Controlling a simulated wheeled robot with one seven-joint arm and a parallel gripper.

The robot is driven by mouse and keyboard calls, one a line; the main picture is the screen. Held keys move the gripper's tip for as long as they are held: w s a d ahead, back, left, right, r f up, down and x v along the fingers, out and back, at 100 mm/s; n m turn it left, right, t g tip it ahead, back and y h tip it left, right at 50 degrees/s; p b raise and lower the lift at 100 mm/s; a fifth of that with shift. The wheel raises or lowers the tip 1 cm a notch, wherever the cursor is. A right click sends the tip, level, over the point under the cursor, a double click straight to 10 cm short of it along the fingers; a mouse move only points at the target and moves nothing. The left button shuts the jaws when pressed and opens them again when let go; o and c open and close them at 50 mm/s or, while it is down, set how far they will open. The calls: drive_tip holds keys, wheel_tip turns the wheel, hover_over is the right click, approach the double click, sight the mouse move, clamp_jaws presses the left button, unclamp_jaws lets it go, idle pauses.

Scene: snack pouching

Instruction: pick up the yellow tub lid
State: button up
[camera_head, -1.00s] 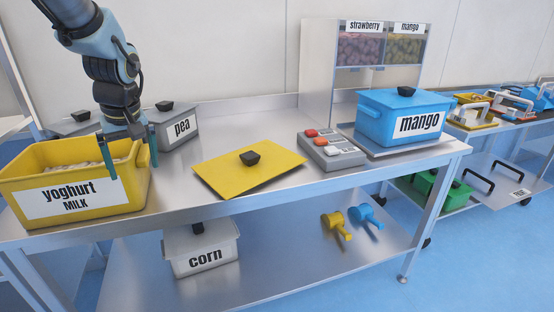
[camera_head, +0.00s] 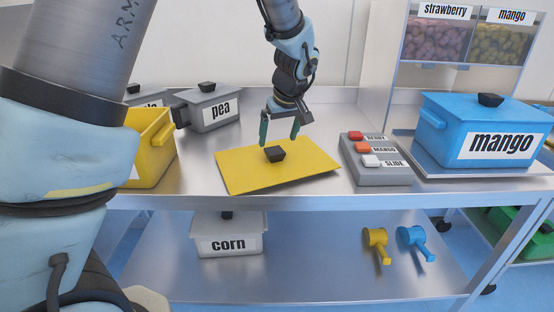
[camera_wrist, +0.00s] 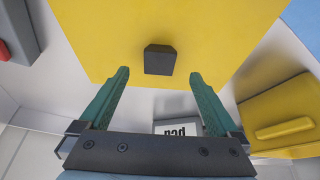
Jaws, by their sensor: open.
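The yellow tub lid (camera_head: 240,172) lies flat on the metal table, with a black knob (camera_head: 275,154) near its middle. My gripper (camera_head: 280,138) hangs just above and behind the knob, open and empty, its two green fingers pointing down. In the wrist view the lid (camera_wrist: 215,40) fills the top, and its knob (camera_wrist: 159,59) shows ahead of and between the open fingertips (camera_wrist: 158,78), apart from them. The yellow tub (camera_head: 152,150) stands at the left of the table, partly hidden by my arm; it also shows in the wrist view (camera_wrist: 285,112).
A grey button box (camera_head: 375,165) stands right of the lid, and a blue mango tub (camera_head: 440,145) beyond it. A grey pea tub (camera_head: 213,112) stands behind left. A corn tub (camera_head: 228,240) and yellow (camera_head: 376,240) and blue (camera_head: 414,238) scoops are on the lower shelf.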

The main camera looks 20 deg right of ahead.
sight(275, 150)
drive_tip(key=shift+p+x, duration=1.2)
drive_tip(key=shift+x, duration=1.8)
drive_tip(key=shift+w, duration=0.1)
clamp_jaws()
